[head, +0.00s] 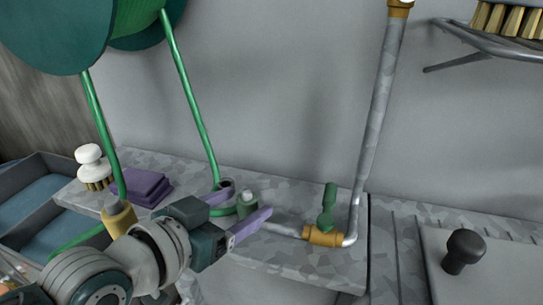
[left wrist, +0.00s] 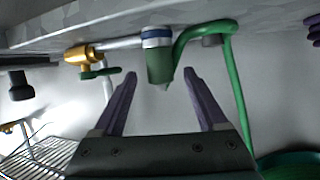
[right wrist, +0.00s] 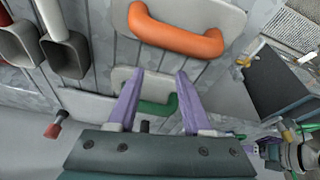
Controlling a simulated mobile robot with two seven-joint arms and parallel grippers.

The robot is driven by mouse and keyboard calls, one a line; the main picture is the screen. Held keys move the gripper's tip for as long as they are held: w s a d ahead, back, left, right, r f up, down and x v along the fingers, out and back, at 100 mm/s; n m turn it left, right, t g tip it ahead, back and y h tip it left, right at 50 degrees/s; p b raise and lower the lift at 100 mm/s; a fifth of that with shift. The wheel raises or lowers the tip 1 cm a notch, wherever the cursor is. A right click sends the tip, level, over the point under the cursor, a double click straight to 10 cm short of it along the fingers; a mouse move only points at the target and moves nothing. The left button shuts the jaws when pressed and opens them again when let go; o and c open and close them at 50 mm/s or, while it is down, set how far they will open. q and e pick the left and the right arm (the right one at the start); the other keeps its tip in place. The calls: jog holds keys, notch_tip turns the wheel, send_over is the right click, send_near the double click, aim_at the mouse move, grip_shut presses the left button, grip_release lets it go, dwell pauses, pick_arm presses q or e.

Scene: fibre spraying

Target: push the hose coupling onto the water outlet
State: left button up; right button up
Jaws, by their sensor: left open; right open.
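The green hose coupling (head: 247,205) is by the wall end of the ledge pipe; the left wrist view shows it with a blue and white band (left wrist: 159,66). The water outlet is the grey pipe (head: 280,226) running left from a brass valve (head: 322,237) with a green lever. The coupling looks close to the pipe's end; I cannot tell whether it is seated. The green hose (left wrist: 228,85) loops from the coupling. My left gripper (head: 249,199) is open, its purple fingers on either side of the coupling. My right gripper (right wrist: 159,73) is open and empty.
A green hose reel (head: 60,35) hangs at upper left. A black knob (head: 463,250) is at right. Orange (right wrist: 180,40) and green (right wrist: 155,108) handles face my right gripper.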

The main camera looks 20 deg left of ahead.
pick_arm(q)
jog(key=p+v, duration=0.2)
jog(key=v, duration=0.7)
jog(key=shift+s, duration=0.15)
jog(key=shift+a+r, duration=0.1)
jog(key=s+a+r+n+g+y+p, duration=0.1)
jog(key=s+r+g+y+p, duration=0.1)
jog(key=s+r+g+p, duration=0.5)
jog(key=s+a+r+n+g+y+p, duration=0.1)
jog(key=s+r+g+y+p, duration=0.2)
jog(key=s, duration=0.6)
notch_tip(320, 180, up, 37)
jog(key=h+p, duration=0.1)
jog(key=p, duration=3.4)
jog(key=shift+w+f+m, duration=0.25)
jog(key=shift+m, duration=0.05)
